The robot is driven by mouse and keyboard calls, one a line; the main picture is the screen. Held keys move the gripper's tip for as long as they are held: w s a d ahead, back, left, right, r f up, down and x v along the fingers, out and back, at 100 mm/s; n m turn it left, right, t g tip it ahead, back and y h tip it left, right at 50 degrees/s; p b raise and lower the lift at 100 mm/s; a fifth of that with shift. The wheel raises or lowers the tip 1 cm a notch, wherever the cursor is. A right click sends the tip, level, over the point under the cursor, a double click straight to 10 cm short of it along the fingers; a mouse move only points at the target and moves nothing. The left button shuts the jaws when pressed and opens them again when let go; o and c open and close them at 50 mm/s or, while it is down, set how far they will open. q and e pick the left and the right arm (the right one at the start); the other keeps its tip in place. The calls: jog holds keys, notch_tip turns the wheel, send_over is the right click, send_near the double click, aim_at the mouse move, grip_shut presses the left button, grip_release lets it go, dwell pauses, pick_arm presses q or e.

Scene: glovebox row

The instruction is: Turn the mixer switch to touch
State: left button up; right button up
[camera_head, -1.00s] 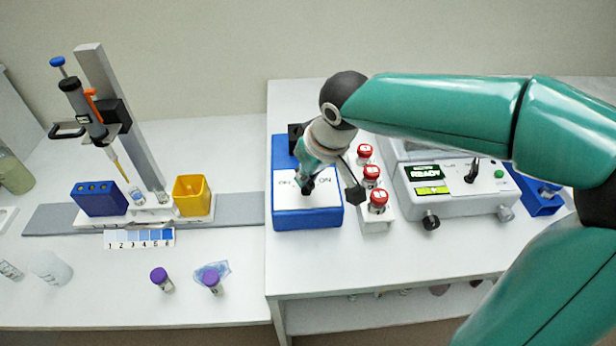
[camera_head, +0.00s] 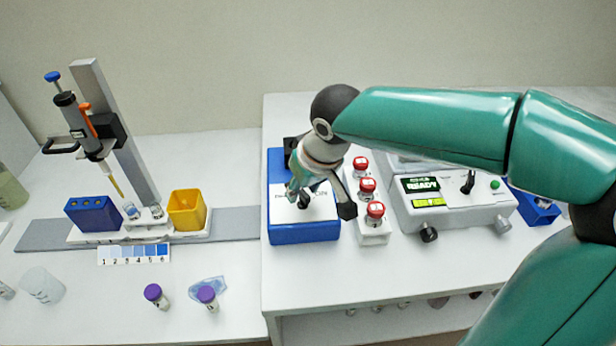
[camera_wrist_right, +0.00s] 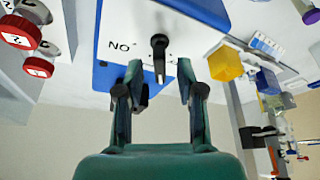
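The mixer is a blue box (camera_head: 303,234) with a white top plate, standing on the right-hand bench. Its black lever switch (camera_wrist_right: 159,46) stands up from the plate in the right wrist view, beside printed letters that read "NO" there. The switch (camera_head: 304,200) is partly covered by my gripper in the head view. My right gripper (camera_head: 319,201) is over the mixer's top, pointing down. In the wrist view the right gripper (camera_wrist_right: 160,78) is open, with the switch lying between the lines of its two fingers and apart from both. My left gripper is out of view.
A white rack of red-capped vials (camera_head: 373,232) stands close to the mixer's right. Beyond it is a grey device (camera_head: 455,213) with a "READY" display. A yellow bin (camera_head: 187,212) and a pipette stand (camera_head: 112,140) are on the left bench. The bench in front of the mixer is clear.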

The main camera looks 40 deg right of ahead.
jog(key=v, duration=1.1)
jog(key=shift+s+r, duration=0.2)
jog(key=shift+r, duration=0.1)
